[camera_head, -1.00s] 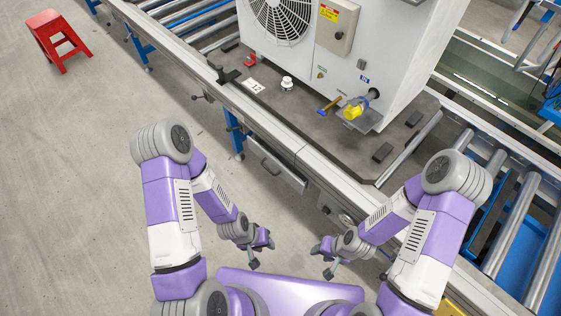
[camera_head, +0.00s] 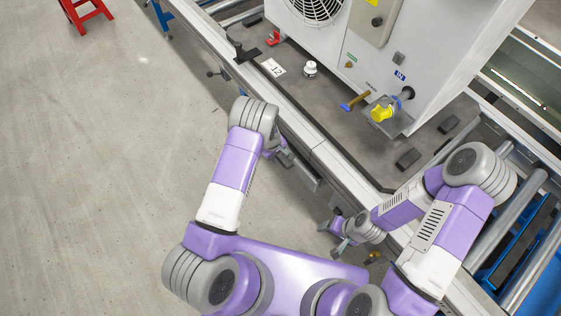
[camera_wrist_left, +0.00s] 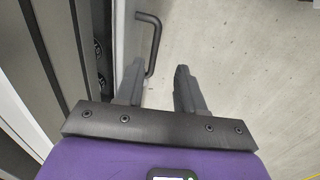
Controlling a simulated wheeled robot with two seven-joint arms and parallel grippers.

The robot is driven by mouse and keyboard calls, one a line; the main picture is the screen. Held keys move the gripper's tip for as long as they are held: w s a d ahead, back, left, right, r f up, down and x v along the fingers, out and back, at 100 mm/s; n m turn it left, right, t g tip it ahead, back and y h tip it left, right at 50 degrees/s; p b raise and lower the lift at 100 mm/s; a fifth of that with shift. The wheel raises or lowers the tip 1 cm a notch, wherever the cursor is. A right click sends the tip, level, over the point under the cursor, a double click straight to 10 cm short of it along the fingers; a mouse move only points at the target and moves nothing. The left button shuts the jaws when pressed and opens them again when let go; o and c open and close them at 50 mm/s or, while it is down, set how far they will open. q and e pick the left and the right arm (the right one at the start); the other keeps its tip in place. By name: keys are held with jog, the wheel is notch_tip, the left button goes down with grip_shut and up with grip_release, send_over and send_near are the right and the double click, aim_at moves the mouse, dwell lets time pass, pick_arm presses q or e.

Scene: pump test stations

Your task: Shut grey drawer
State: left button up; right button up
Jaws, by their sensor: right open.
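The grey drawer (camera_head: 306,180) sits under the bench edge, in the middle of the head view, partly hidden by my left arm. In the left wrist view its front (camera_wrist_left: 122,40) is at the left and carries a dark bar handle (camera_wrist_left: 153,45). I cannot tell how far out the drawer stands. My left gripper (camera_head: 284,157) is close to the drawer. My right gripper (camera_head: 334,237) is open and empty, low beside the bench.
A large white unit (camera_head: 360,55) with a fan and a yellow-capped port (camera_head: 382,112) stands on the bench (camera_head: 300,110). A blue-handled tool (camera_head: 354,102) and dark blocks lie there. Rollers are at the right. A red stool (camera_head: 85,12) is far left. The floor at left is clear.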

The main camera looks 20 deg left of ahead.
aim_at(281, 162)
pick_arm(q)
jog(key=f+b, duration=0.1)
jog(key=f, duration=0.1)
jog(key=w+f+b, duration=0.1)
jog(key=f, duration=0.2)
jog(key=w+d+f, duration=0.1)
jog(key=f, duration=0.1)
jog(key=shift+f+b, duration=0.15)
jog(key=shift+b, duration=0.25)
jog(key=shift+s, duration=0.1)
grip_shut()
